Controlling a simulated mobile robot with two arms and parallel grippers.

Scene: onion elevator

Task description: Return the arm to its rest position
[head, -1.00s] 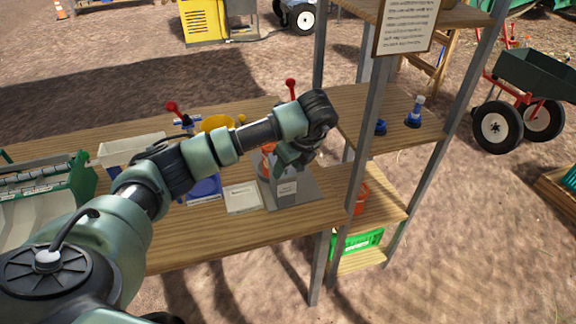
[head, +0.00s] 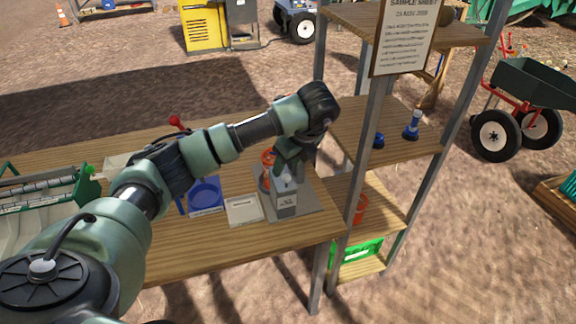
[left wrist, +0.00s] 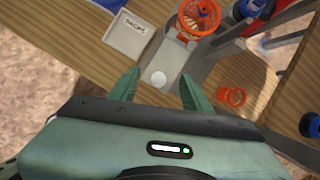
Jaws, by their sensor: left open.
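My left arm reaches in from the left in the head view, and its gripper (head: 293,160) points down over a grey block-like stand (head: 285,202) on the table. In the left wrist view the two green fingers of my left gripper (left wrist: 160,90) are spread apart with nothing between them. The stand's pale round top (left wrist: 158,77) shows beyond the fingertips. In the head view I cannot tell how large the gap between the fingers and stand is. My right gripper is in neither view.
An orange ring basket (left wrist: 199,18), a labelled white tray (left wrist: 130,35) and a blue dish (head: 205,194) are near the gripper. A metal-framed shelf (head: 372,160) with blue items stands just right. A green-edged rack (head: 50,190) sits at the left of the table.

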